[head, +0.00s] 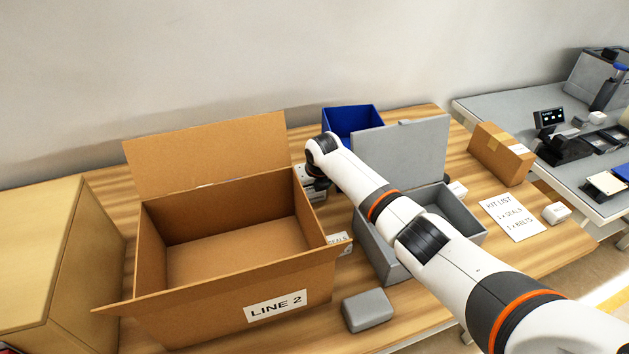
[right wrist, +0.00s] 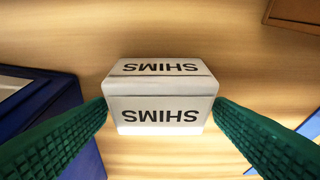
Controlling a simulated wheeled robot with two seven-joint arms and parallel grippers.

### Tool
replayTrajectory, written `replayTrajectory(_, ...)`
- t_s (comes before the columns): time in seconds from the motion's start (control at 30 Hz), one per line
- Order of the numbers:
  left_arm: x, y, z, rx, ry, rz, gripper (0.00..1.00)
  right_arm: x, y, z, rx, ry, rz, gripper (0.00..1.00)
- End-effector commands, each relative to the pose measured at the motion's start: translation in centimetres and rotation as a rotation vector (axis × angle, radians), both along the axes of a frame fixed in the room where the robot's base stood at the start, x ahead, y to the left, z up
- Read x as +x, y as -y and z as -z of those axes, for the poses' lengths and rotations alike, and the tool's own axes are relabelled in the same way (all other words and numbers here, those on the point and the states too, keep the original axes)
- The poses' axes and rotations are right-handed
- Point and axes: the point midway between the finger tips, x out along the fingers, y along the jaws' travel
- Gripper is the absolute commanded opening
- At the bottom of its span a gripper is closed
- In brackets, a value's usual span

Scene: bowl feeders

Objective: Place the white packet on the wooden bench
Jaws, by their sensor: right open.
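A white packet (right wrist: 160,110) marked SHIMS is in the right wrist view, over the wooden bench (right wrist: 230,65). My right gripper (head: 316,187) is open, with its green fingertips on either side of the packet, close to or touching its edges. I cannot tell whether the packet rests fully on the bench. In the head view my right gripper is beside the cardboard box's right wall, partly hidden by my arm. The packet cannot be made out clearly there. My left gripper is not in view.
An open cardboard box (head: 292,298) labelled LINE 2 stands left. A grey lidded box (head: 385,262) stands beneath my right arm. A blue bin (head: 352,119) is behind. A small grey box (head: 367,310) lies in front. A kit list (head: 511,219) and closed carton (head: 500,155) are right.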

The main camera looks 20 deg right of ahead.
Motion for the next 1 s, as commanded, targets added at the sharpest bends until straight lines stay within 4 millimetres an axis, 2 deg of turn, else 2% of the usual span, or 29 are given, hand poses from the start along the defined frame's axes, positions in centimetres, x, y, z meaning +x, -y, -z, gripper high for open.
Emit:
replayTrajectory(0.3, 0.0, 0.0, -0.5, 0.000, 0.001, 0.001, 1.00, -1.7, 0.1, -4.1, -0.002, 0.003, -0.002, 0.76)
replayTrajectory(0.5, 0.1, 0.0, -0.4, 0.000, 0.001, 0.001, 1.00, -2.5, 0.1, -6.0, 0.000, 0.001, -0.001, 0.76)
replayTrajectory(1.0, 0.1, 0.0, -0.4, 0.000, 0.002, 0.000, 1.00, -2.7, 0.1, -6.3, 0.000, 0.000, -0.001, 0.76)
